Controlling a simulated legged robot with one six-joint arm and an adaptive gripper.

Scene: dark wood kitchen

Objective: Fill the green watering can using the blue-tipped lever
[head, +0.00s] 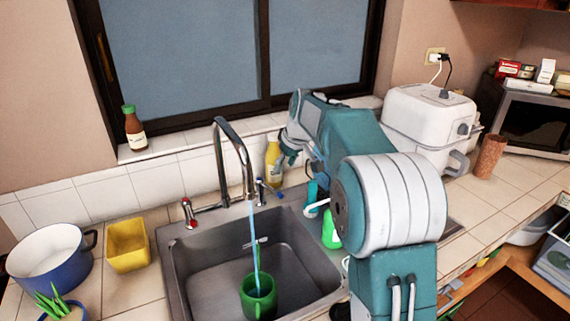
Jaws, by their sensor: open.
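The green watering can (262,304) stands in the sink, under the tap (226,150). A bluish stream of water (256,250) runs from the spout down into its open top. The blue-tipped lever (262,190) is at the right of the tap's base. The red-tipped lever (187,208) is at the left. My gripper (283,158) is open and appears empty, above and a little right of the blue-tipped lever, apart from it in the picture. My arm hides part of the gripper and the counter behind.
The metal sink (205,262) is otherwise mostly clear. A yellow bottle (272,160) stands behind my gripper. A yellow container (127,245) and a blue pot (48,262) are at left. A white appliance (425,115) and a microwave (535,120) are at right.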

